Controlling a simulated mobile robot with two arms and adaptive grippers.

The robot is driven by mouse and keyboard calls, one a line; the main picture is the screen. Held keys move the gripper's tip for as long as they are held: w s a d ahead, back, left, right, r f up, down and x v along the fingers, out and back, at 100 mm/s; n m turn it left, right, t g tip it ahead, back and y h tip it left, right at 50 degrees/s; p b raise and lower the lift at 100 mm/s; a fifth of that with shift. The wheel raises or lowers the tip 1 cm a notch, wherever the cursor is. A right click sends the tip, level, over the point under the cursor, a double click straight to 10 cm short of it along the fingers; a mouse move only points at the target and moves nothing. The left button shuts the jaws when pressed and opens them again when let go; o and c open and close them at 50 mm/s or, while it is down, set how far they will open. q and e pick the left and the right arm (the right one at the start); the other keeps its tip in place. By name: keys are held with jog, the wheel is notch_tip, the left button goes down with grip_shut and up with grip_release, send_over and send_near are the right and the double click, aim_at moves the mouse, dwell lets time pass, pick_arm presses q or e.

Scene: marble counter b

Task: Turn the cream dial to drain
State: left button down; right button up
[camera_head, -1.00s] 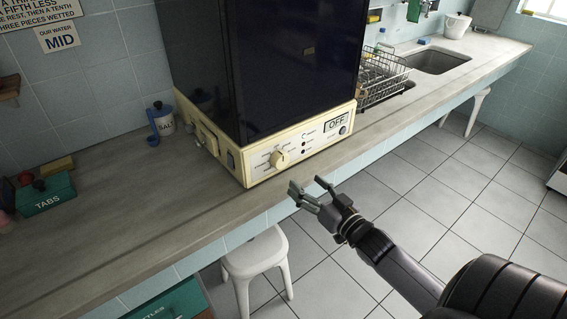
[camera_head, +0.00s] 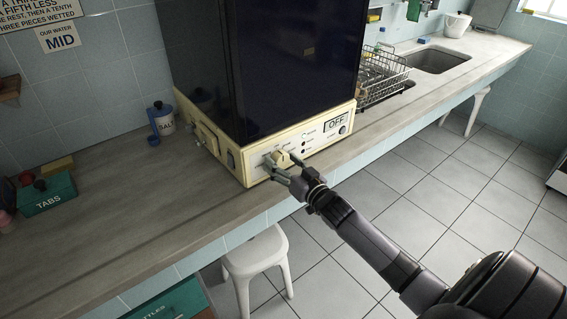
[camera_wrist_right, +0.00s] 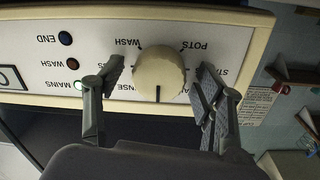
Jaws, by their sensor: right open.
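The cream dial (camera_head: 281,157) is on the front panel of the cream-based machine (camera_head: 240,165) on the counter. In the right wrist view the round dial (camera_wrist_right: 159,70) shows upside down, its dark pointer line toward the picture's bottom, between partly hidden labels, one ending in "NSE". WASH and POTS labels are readable; I cannot read a drain label. My right gripper (camera_head: 284,170) is open at the panel; in the wrist view its fingers (camera_wrist_right: 160,82) stand on either side of the dial, with a visible gap at each side. My left gripper is not in view.
The panel has END, WASH and MAINS lamps (camera_wrist_right: 78,87), the MAINS one pale green, and a display (camera_head: 337,122) reading OFF. A salt jar (camera_head: 162,118) and a green TABS box (camera_head: 47,194) stand left. A white stool (camera_head: 256,252) is below the counter edge.

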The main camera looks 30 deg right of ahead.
jog(key=shift+c, duration=0.5)
jog(key=c, duration=1.1)
jog(key=shift+o, duration=0.2)
jog(key=n, duration=0.4)
jog(key=shift+p, duration=0.35)
jog(key=shift+n, duration=2.4)
jog(key=shift+f, duration=0.1)
